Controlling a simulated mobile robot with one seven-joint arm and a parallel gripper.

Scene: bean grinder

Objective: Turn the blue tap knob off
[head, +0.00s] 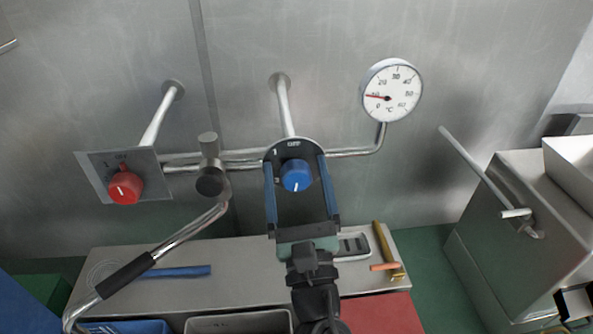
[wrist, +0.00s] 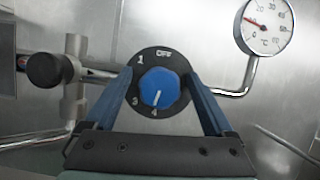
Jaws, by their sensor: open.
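The blue tap knob (head: 296,175) sits on a round dark dial plate on a pipe at the steel wall. In the wrist view the blue knob (wrist: 159,88) has its white mark pointing down, close to the 4. OFF is at the top of the dial (wrist: 162,56), with 1 at upper left and 3 at lower left. My gripper (head: 296,162) is open, with one blue finger on each side of the knob. In the wrist view the gripper (wrist: 160,74) shows its fingertips over the dial's sides, with gaps to the knob. Any contact with the plate is unclear.
A red knob (head: 125,188) on a square plate is at left. A faucet (head: 209,182) with a long spout stands between the knobs. A thermometer (head: 391,90) is at upper right, its red needle low. Below is a shelf (head: 240,260) with tools; a steel box (head: 510,230) is at right.

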